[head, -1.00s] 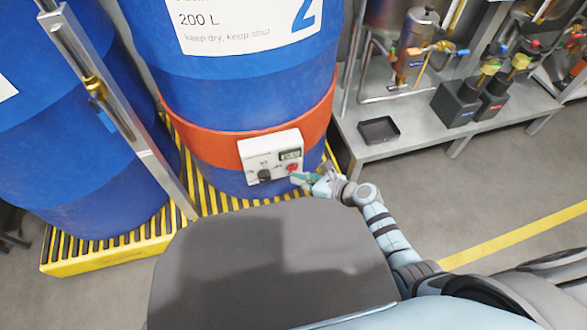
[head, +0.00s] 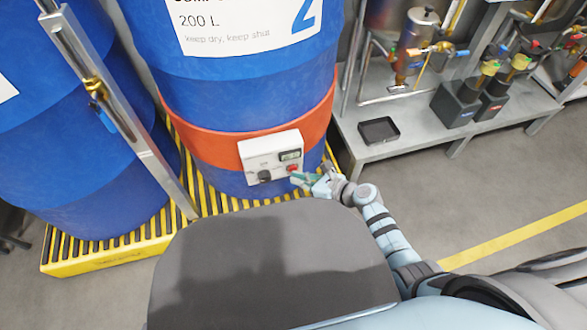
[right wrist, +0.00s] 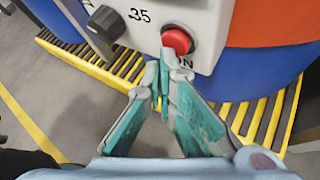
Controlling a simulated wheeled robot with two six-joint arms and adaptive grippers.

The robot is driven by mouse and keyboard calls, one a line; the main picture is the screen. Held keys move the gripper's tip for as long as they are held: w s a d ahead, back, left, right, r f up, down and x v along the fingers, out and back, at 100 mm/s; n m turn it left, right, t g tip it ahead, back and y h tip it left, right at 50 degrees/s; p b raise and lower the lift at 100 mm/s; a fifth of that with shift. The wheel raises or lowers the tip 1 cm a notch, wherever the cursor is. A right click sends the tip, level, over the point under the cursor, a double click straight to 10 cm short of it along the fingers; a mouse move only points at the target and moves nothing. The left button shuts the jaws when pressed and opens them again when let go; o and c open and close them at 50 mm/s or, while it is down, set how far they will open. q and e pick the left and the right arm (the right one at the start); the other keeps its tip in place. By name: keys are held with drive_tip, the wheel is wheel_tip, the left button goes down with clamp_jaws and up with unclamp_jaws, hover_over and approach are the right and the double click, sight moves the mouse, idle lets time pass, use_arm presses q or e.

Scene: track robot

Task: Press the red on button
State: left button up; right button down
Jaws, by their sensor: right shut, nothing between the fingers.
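The red on button (head: 293,168) sits at the lower right of a white control box (head: 257,148) on the orange band of a blue drum. It also shows in the right wrist view (right wrist: 177,41), above the lettering "ON", which my fingers partly cover. My right gripper (head: 299,178) is shut and empty, with its tips just below the button. In the right wrist view its fingertips (right wrist: 158,80) meet near the box's lower edge, below and slightly left of the button. I cannot tell whether they touch the box. My left gripper is not in view.
A black knob (right wrist: 106,24) is left of the button, and a small display (head: 290,155) is above it. The drum (head: 250,60) stands on a yellow slatted pallet (head: 110,250). A metal post (head: 120,115) rises at left. A metal bench (head: 420,135) with a black tray stands right.

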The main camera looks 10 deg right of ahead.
drive_tip(key=s+p, duration=0.2)
drive_tip(key=s, duration=0.4)
drive_tip(key=shift+d, duration=0.2)
